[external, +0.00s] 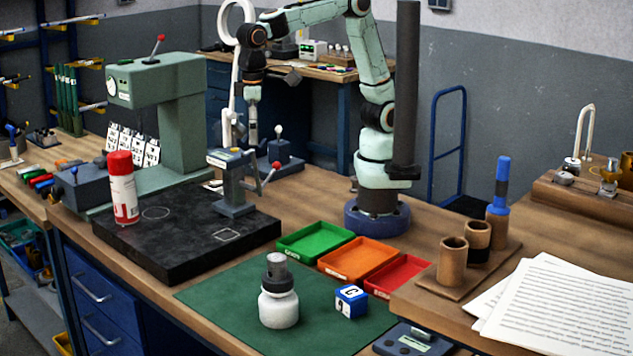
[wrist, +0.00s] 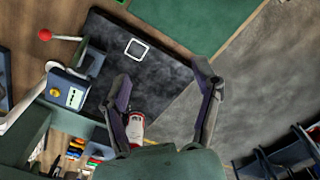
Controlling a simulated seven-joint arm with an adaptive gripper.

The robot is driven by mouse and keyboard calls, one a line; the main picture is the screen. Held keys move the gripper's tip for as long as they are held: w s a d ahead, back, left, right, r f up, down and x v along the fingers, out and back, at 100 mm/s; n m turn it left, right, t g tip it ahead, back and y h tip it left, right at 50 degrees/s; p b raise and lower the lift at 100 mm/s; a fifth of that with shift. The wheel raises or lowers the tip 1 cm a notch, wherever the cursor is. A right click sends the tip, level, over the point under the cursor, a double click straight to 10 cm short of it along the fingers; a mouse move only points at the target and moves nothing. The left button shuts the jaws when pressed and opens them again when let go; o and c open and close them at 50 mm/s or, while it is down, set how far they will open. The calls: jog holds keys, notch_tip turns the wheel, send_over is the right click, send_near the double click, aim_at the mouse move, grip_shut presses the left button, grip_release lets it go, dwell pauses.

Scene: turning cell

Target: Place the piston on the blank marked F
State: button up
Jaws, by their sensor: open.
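I cannot make out a piston for certain. A grey ridged metal cylinder (external: 278,271) sits upright on a rounded white body (external: 279,306) on the green mat. To its right is a blue and white cube (external: 351,301); a letter that looks like C shows on it, and I see no F. My gripper (external: 253,138) hangs high behind the black plate, far from the mat. In the wrist view its two fingers (wrist: 162,75) are spread apart with nothing held, above the plate and the bare floor.
The black plate (external: 185,262) bears a red and white can (external: 122,188), a small vise (external: 234,190) and outlined marks. A green press (external: 182,115) stands behind. Green (external: 314,233), orange (external: 350,274) and red (external: 417,270) trays line the mat (external: 225,290). Brown cups (external: 452,263) stand right.

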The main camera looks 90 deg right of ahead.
jog(key=s+d, duration=0.3)
jog(key=d, duration=0.6)
jog(key=s+d+f, duration=0.2)
jog(key=s+d, duration=0.3)
jog(key=s, duration=0.1)
jog(key=s+d+f+y, duration=0.1)
jog(key=s+d+f, duration=0.1)
jog(key=s+d, duration=0.4)
jog(key=shift+s+f+n, duration=0.3)
jog(key=shift+s+f, duration=0.1)
jog(key=shift+s, duration=0.25)
jog(key=shift+d, duration=0.1)
